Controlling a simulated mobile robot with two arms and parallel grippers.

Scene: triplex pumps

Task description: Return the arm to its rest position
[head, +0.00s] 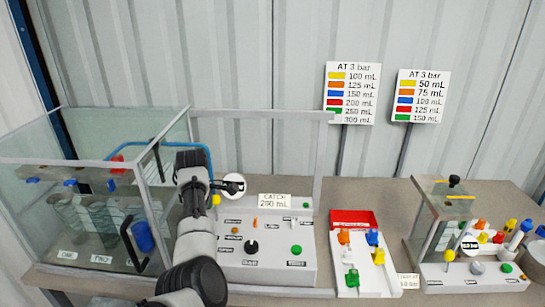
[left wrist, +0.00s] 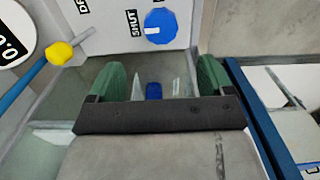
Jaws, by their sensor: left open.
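My left arm rises from the bottom of the head view, left of the middle. Its gripper (head: 236,187) hangs in front of a white round disc, above the left grey control panel (head: 268,275). In the left wrist view the gripper (left wrist: 156,82) has two green fingertips set wide apart. It is open, and nothing is clamped between them. A small blue part (left wrist: 153,90) shows in the gap, beyond the fingers. A blue knob (left wrist: 160,26) marked SHUT lies ahead of it. A yellow ball (left wrist: 60,53) is at the left. My right gripper is not in view.
A glass tank (head: 75,190) stands left of my arm. A red tray (head: 353,220) and a white panel with coloured fittings (head: 358,279) are right of it. A second clear-walled rig (head: 428,226) stands far right. Two signs (head: 351,93) (head: 418,96) stand behind.

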